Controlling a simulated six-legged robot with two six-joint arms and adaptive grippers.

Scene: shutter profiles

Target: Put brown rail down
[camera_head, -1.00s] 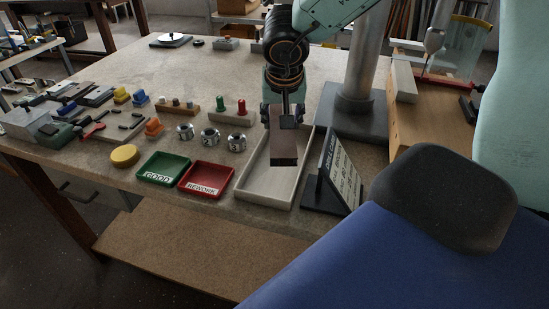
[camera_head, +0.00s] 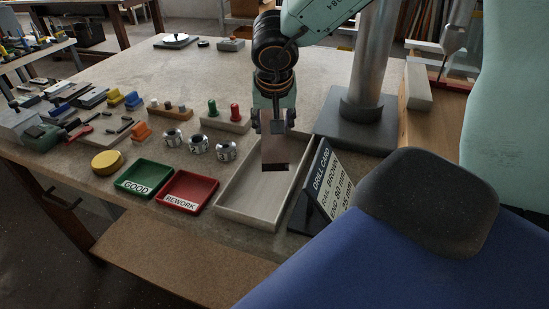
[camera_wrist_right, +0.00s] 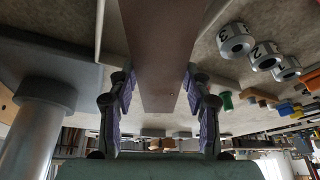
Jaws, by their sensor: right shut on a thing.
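The brown rail (camera_head: 275,153) is held over the long pale tray (camera_head: 228,205), above its far half in the head view. My right gripper (camera_head: 273,124) is shut on the rail, which hangs below the fingers. In the right wrist view, the two finger pads (camera_wrist_right: 158,98) grip the sides of the rail (camera_wrist_right: 158,45), which runs out of the top of the picture. The gap between the rail and the tray floor is hard to judge. The tray looks empty. My left gripper is not in view.
A drill card stand (camera_head: 322,182) stands just right of the tray. The red REWORK tray (camera_head: 187,188) and green GOOD tray (camera_head: 146,175) lie left of it. A metal column (camera_head: 368,80) rises behind. Numbered metal collars (camera_head: 198,143) stand behind the small trays.

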